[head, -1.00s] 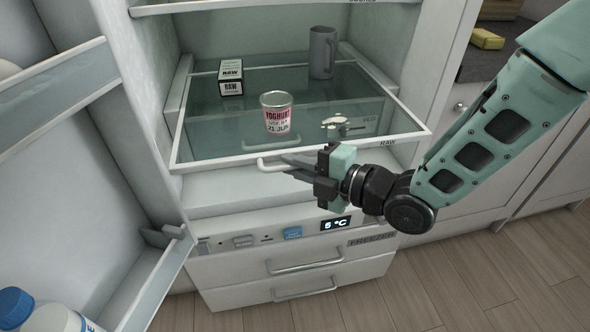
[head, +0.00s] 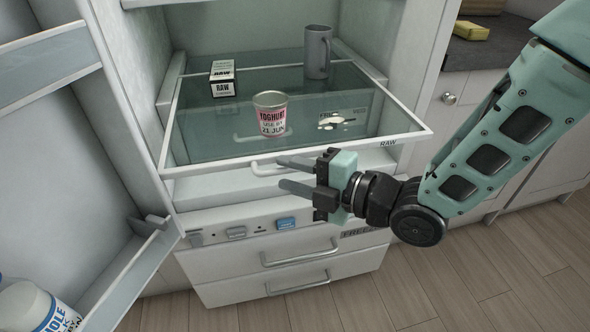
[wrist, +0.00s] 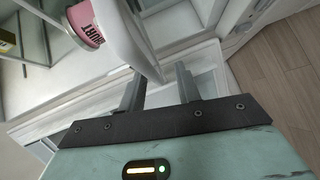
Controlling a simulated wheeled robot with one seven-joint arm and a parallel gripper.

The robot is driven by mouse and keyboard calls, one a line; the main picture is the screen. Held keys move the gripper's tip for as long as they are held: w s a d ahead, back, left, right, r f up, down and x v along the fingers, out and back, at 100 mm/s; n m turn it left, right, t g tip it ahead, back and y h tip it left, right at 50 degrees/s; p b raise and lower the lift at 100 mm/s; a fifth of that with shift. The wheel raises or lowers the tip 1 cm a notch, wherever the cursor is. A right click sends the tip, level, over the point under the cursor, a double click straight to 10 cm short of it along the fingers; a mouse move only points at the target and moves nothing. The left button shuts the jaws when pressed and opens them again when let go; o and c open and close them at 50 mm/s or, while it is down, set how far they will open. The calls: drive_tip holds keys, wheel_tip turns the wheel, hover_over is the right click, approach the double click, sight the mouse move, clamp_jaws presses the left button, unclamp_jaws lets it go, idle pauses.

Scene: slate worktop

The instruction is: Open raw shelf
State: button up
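The raw shelf (head: 215,164) is a glass shelf with a pale frame, marked RAW at its front right. It stands pulled out of the open fridge, over the freezer section. Its pale bar handle (head: 264,168) is on the front edge, partly hidden by my gripper. My gripper (head: 280,173) is open at the handle, its two dark fingers apart. The upper finger overlaps the handle in the head view; contact is unclear. The wrist view shows both fingers apart (wrist: 160,85) with the white shelf front close by.
A yoghurt tub (head: 270,114), a RAW carton (head: 222,78) and a grey mug (head: 317,52) stand on the shelf. A white spill (head: 336,121) shows near VEG lettering. The fridge door (head: 90,170) is open at left. Freezer drawers (head: 300,253) are below; floor at right is clear.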

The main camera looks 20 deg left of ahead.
drive_tip(key=shift+w+r, duration=0.1)
drive_tip(key=shift+w, duration=0.05)
drive_tip(key=p+v, duration=1)
drive_tip(key=v, duration=0.7)
drive_tip(key=shift+s+d, duration=0.15)
drive_tip(key=shift+s, duration=0.05)
idle(0.5)
